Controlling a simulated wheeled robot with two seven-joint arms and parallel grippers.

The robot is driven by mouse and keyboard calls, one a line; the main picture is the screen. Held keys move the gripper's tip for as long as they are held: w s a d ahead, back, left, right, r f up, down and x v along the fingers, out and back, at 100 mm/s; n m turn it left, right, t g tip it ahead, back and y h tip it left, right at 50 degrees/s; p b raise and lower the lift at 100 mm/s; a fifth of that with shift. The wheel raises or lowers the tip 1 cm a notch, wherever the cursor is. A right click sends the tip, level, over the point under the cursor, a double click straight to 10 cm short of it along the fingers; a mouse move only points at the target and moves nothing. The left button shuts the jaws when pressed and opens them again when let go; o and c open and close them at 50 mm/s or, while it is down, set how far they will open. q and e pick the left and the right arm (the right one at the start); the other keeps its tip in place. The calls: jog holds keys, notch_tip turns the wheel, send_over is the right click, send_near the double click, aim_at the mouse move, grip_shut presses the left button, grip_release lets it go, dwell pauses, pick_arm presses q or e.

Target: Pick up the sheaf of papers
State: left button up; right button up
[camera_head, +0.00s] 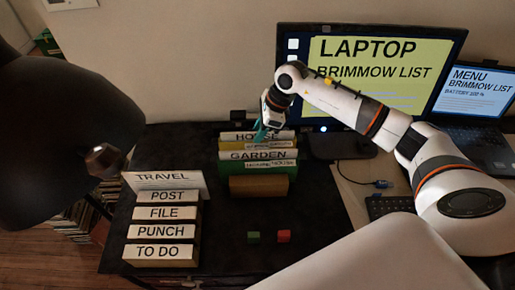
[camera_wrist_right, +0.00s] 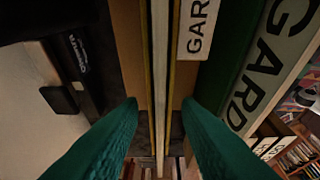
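My right gripper (camera_head: 262,131) is over the row of upright folders, at the gap between the HOUSE folder (camera_head: 240,136) and the GARDEN folder (camera_head: 236,155). In the right wrist view its two teal fingers (camera_wrist_right: 160,105) are apart, one on each side of thin upright sheets (camera_wrist_right: 160,60) with pale and yellow edges. These sheets look like the sheaf of papers, though no label confirms it. The fingers do not clearly touch them. In the head view the gripper partly hides this spot. My left gripper is not in view.
A brown block (camera_head: 258,186) stands in front of the folders. Labelled boxes such as the TO DO box (camera_head: 150,262) stand at left. Green (camera_head: 253,238) and red (camera_head: 284,236) cubes lie in front.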

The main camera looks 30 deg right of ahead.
jog(key=shift+f, duration=0.1)
dwell(0.3)
grip_shut()
